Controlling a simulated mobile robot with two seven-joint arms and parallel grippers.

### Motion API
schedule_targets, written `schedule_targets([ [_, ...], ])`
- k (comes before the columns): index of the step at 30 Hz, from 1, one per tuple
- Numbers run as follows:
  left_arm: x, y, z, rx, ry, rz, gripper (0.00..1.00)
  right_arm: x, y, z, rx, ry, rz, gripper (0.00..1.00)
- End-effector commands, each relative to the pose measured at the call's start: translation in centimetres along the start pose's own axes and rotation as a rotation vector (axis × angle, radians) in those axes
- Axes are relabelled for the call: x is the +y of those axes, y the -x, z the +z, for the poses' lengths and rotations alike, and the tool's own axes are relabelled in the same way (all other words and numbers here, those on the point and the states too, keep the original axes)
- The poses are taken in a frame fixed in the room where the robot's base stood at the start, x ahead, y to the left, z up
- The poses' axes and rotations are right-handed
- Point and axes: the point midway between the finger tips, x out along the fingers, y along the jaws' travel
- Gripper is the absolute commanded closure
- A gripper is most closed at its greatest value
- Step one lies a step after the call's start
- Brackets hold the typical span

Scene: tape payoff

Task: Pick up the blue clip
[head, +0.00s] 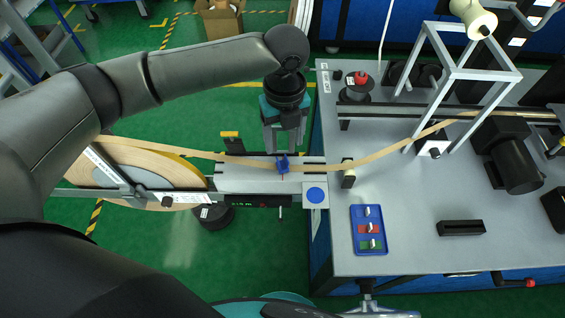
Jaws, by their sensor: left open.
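The small blue clip (283,164) sits upright on the tan tape, where the tape crosses the grey rail (240,182) left of the table. My left gripper (283,149) comes down from the end of the left arm, with its two fingers apart and nothing held. Its fingertips are just above the clip in the picture, one to either side. I cannot tell the exact height gap between them. My right gripper is not in view.
A large tape reel (150,172) stands at the left. The tape runs right, over the grey table (315,262) and under a metal frame (439,55). A blue tray (356,247) and a black block (461,228) lie on the table.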

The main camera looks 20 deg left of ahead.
Motion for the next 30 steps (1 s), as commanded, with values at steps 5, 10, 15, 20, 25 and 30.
schedule_targets([
  [5,0.0,-2.6,-0.1,0.001,0.000,0.000,0.32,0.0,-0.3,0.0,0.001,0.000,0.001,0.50],
  [10,0.0,-3.5,0.0,-0.001,0.001,-0.001,0.32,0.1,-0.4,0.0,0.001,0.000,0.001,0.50],
  [15,0.4,-6.1,0.1,0.001,0.001,0.001,0.32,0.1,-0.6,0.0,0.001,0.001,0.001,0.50],
  [20,0.4,-8.0,0.1,0.000,0.000,0.001,0.32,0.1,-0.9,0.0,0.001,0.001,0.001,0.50],
  [25,0.3,-8.3,0.1,-0.002,-0.001,-0.002,0.32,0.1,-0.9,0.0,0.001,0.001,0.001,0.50],
  [30,0.3,-8.2,0.1,-0.002,-0.001,-0.002,0.38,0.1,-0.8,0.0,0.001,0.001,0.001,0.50],
])
